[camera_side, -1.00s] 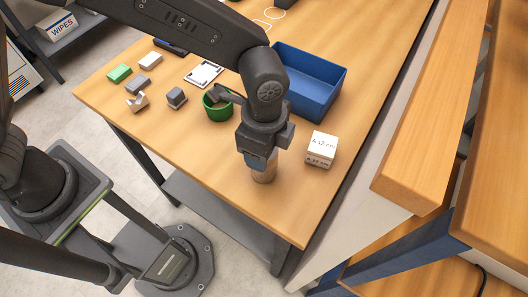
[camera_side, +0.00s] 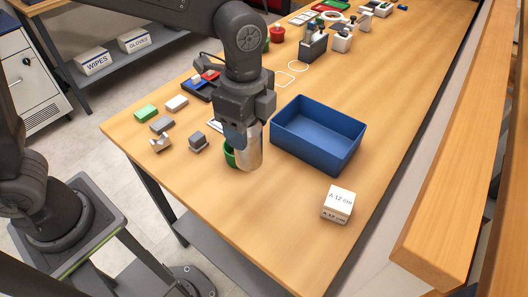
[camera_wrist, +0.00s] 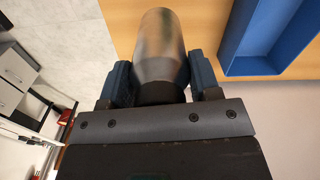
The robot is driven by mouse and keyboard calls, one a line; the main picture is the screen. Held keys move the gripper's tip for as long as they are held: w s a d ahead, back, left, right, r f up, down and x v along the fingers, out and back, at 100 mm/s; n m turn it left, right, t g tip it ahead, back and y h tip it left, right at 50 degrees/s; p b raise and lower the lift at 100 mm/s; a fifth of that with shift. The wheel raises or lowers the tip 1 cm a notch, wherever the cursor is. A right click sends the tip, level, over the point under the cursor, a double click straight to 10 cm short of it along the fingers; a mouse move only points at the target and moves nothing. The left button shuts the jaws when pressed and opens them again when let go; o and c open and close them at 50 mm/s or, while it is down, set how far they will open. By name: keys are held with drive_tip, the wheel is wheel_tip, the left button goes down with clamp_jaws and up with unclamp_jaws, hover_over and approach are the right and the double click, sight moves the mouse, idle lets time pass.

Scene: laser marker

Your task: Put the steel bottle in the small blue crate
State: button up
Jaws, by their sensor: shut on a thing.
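The steel bottle (camera_side: 249,150) is a metallic cylinder that hangs below my gripper (camera_side: 242,132) in the side view. In the wrist view the bottle (camera_wrist: 161,55) sits between the two blue-grey fingers of my gripper (camera_wrist: 161,85), which are shut on it. The small blue crate (camera_side: 335,151) stands on the table just right of the bottle, and its visible inside is empty. The crate (camera_wrist: 262,65) also shows at the upper right of the wrist view. The bottle is outside the crate, roughly upright. A green cup (camera_side: 230,155) is partly hidden behind the bottle.
A white cube marked "A 12 cm" (camera_side: 339,202) sits in front of the crate. Small blocks (camera_side: 162,124) lie at the table's left. A dark caddy (camera_side: 313,47) and other items stand farther back. The table's front middle is clear.

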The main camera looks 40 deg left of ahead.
drive_tip(key=shift+w+a+r, duration=0.25)
drive_tip(key=shift+a, duration=0.15)
drive_tip(key=w+a+m, duration=0.1)
drive_tip(key=w+m, duration=0.1)
drive_tip(key=w, duration=1.5)
drive_tip(key=f, duration=1)
drive_tip(key=shift+w+a, duration=0.15)
drive_tip(key=shift+w, duration=0.15)
drive_tip(key=shift+f, duration=0.1)
drive_tip(key=o, duration=1)
wheel_tip(320, 180, up, 12)
drive_tip(key=shift+r, duration=0.15)
